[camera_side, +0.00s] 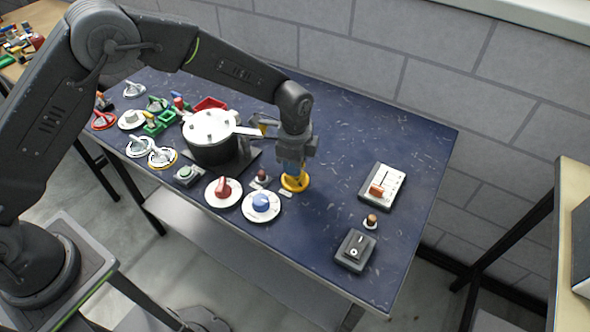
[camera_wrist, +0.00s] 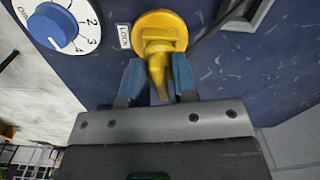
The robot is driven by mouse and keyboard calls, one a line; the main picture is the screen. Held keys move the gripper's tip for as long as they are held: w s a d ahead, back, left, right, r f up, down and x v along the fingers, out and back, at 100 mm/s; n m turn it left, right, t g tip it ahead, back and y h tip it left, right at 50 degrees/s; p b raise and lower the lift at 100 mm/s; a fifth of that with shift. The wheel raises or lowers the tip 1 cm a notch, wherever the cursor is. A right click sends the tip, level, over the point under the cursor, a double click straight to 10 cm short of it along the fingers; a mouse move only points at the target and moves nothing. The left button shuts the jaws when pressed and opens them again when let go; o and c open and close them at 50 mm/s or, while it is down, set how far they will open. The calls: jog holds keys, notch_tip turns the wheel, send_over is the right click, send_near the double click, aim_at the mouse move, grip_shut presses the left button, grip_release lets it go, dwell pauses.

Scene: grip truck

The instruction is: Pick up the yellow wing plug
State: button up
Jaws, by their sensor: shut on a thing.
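The yellow wing plug (camera_wrist: 160,32) has a round base and an upright wing. In the wrist view it sits at top centre, with its wing between the two blue fingers of my gripper (camera_wrist: 158,82). My gripper is shut on the wing. In the side view the yellow plug's round base (camera_side: 295,183) shows under my gripper (camera_side: 291,168), at table height near the middle of the blue table. The fingers hide the wing there. I cannot tell whether the base touches the table.
A blue dial (camera_side: 262,206) and a red-knobbed dial (camera_side: 223,192) lie left of the plug. A black pot-like drum (camera_side: 212,152) stands behind them. A slider box (camera_side: 382,187), a small knob (camera_side: 370,222) and a rocker switch (camera_side: 355,250) lie to the right. The table's back right is clear.

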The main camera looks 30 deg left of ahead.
grip_shut()
notch_tip(320, 180, up, 9)
jog(key=shift+f, duration=0.2)
jog(key=shift+w+r, duration=0.1)
jog(key=shift+r, duration=0.3)
jog(key=shift+w+a+f+n, duration=0.75)
jog(key=shift+w+f+n, duration=0.55)
jog(key=shift+n, duration=1.25)
jog(key=shift+w+a+f+n, duration=0.75)
jog(key=shift+w+f+n, duration=0.5)
jog(key=shift+n, duration=1.25)
jog(key=shift+w+a+f+n, duration=0.75)
jog(key=shift+w+f+n, duration=0.55)
jog(key=shift+n, duration=1.25)
jog(key=shift+f, duration=0.4)
jog(key=shift+f, duration=1)
